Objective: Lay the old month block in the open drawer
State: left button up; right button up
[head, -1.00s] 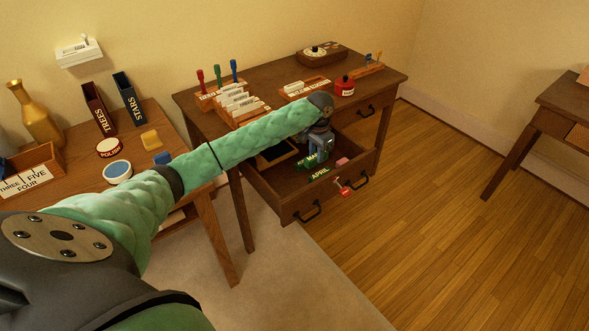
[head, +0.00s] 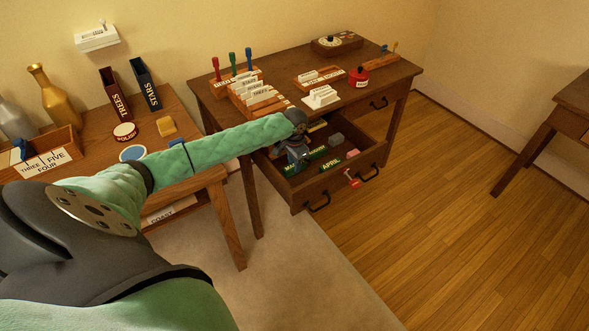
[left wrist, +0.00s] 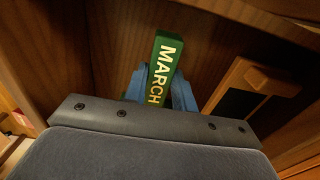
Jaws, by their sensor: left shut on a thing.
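The green MARCH block (head: 318,153) is inside the open drawer (head: 338,190) of the dark desk. My left gripper (head: 297,158) reaches down into the drawer's left part and is shut on this block. In the left wrist view the MARCH block (left wrist: 161,70) stands out between the blue fingers, its white lettering readable. Whether it touches the drawer floor I cannot tell. A green APRIL block (head: 331,165) lies near the drawer front, to the right of the gripper. My right gripper is not in view.
The drawer also holds a pink piece (head: 352,154) and a grey piece (head: 336,139). The wrist view shows a wooden frame with a dark panel (left wrist: 243,98). Card racks (head: 258,98), a white stand (head: 320,98) and a red pot (head: 358,77) occupy the desktop.

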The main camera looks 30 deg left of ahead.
pick_arm(q)
notch_tip(320, 180, down, 4)
jog(key=shift+r+p, duration=0.25)
jog(key=shift+p, duration=0.1)
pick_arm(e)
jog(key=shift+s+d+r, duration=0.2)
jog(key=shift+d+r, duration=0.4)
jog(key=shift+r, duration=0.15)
pick_arm(q)
jog(key=shift+f, duration=0.15)
jog(key=o, duration=1)
notch_tip(320, 180, up, 11)
jog(key=shift+r+b, duration=0.1)
jog(key=shift+b, duration=0.6)
jog(key=shift+r, duration=0.55)
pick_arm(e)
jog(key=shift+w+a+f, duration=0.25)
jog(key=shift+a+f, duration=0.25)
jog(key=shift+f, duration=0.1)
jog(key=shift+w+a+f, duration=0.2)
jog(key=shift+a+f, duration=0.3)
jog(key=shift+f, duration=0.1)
